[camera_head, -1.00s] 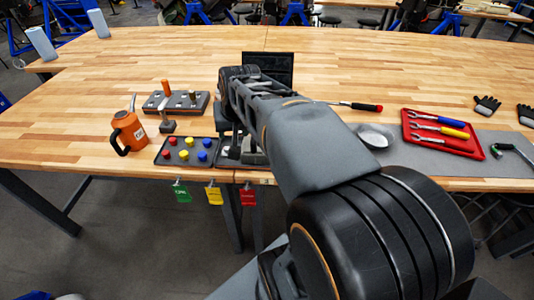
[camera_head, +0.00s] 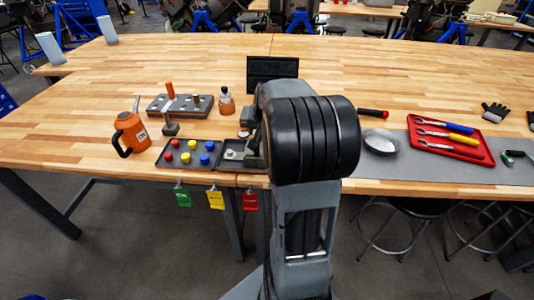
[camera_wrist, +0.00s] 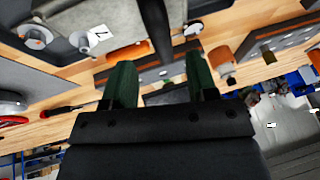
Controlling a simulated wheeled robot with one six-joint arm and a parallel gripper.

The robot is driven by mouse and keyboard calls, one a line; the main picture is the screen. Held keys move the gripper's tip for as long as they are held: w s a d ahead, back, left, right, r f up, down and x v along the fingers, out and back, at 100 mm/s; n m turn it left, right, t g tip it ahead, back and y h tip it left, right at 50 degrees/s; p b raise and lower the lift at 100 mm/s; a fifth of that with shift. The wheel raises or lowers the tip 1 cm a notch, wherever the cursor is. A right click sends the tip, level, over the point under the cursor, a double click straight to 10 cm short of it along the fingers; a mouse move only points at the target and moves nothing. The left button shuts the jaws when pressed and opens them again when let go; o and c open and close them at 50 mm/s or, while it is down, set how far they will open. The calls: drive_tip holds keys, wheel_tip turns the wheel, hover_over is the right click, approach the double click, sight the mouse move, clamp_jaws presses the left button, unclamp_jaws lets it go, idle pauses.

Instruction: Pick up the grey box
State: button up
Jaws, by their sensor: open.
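A grey box-like block (camera_wrist: 125,32) with a white label shows at the top of the wrist view, beyond my fingertips. I take it to be the grey box, but cannot be sure. In the head view my arm hides most of that spot, and only a grey edge (camera_head: 252,152) shows beside the arm. My gripper (camera_wrist: 158,62) has its two green fingers apart, with nothing clearly held between them. A dark rod crosses the view just past the fingers. In the head view the gripper is mostly hidden behind my arm.
An orange can (camera_head: 130,132), a tray of coloured buttons (camera_head: 188,164), a pegged block (camera_head: 180,105) and a small bottle (camera_head: 226,102) stand left. A dark bin (camera_head: 272,68) is behind my arm. A bowl (camera_head: 381,141) and red tool tray (camera_head: 450,146) lie right.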

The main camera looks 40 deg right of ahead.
drive_tip(key=shift+p+x, duration=0.5)
drive_tip(key=shift+x, duration=2.05)
drive_tip(key=shift+w+a, duration=0.1)
drive_tip(key=shift+a, duration=0.05)
drive_tip(key=shift+c, duration=0.4)
clamp_jaws()
drive_tip(key=shift+w+r, duration=0.1)
drive_tip(key=shift+r, duration=0.1)
